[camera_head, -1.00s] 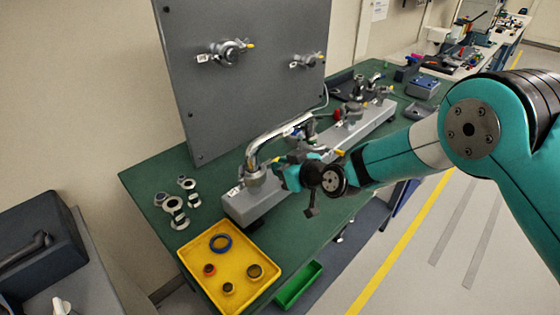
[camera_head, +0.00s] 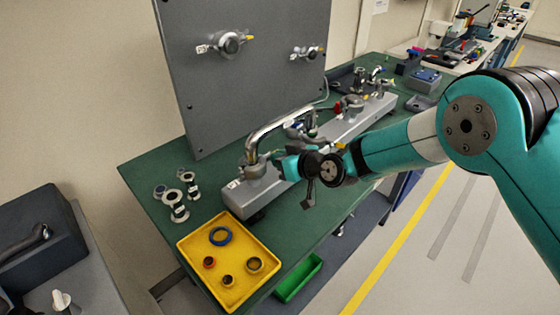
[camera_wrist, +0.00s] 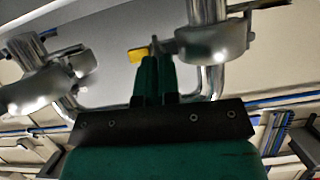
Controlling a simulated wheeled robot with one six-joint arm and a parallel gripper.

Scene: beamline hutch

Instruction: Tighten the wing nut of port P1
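The yellow wing nut (camera_wrist: 138,55) shows in the wrist view at the tips of my gripper (camera_wrist: 155,62). Its two dark green fingers are close together on it, with one yellow wing sticking out to the left and a small grey stud end between the tips. The grey metal clamp (camera_wrist: 213,43) around a vertical pipe is just right of the fingers. In the head view my gripper (camera_head: 285,166) is at the near end of the bench manifold (camera_head: 262,186), beside the bent pipe's clamp (camera_head: 254,171). My wrist hides much of this spot. The port labels are too small to read.
A yellow tray (camera_head: 187,246) with rings lies in front left, beside loose metal fittings (camera_head: 178,204). A grey panel (camera_head: 250,85) with two clamped ports stands behind. More clamped ports (camera_head: 352,105) line the manifold. A green bin (camera_head: 298,280) is below the bench edge.

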